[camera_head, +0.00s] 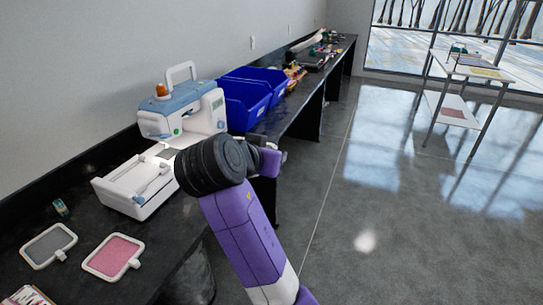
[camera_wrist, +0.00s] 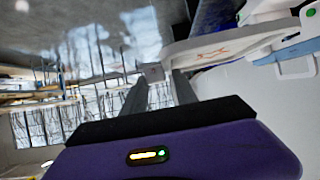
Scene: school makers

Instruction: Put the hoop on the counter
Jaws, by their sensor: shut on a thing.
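My gripper (camera_wrist: 158,90) is shut on the handle tab of a white-framed hoop (camera_wrist: 225,42) with orange stitching on pale cloth. The hoop reaches from my fingers toward the white sewing machine (camera_wrist: 297,40) in the wrist view; I cannot tell whether they touch. In the head view the sewing machine (camera_head: 190,112) stands on the black counter (camera_head: 85,217). My arm hides most of the gripper and the held hoop there. Two other framed hoops lie flat on the near counter, one grey (camera_head: 48,245) and one pink (camera_head: 114,257).
Blue bins (camera_head: 246,98) stand behind the machine, with assorted items farther along the counter. A small bottle (camera_head: 60,207) stands near the wall. Bare counter shows around the two flat hoops. A white table (camera_head: 468,70) stands across the open floor.

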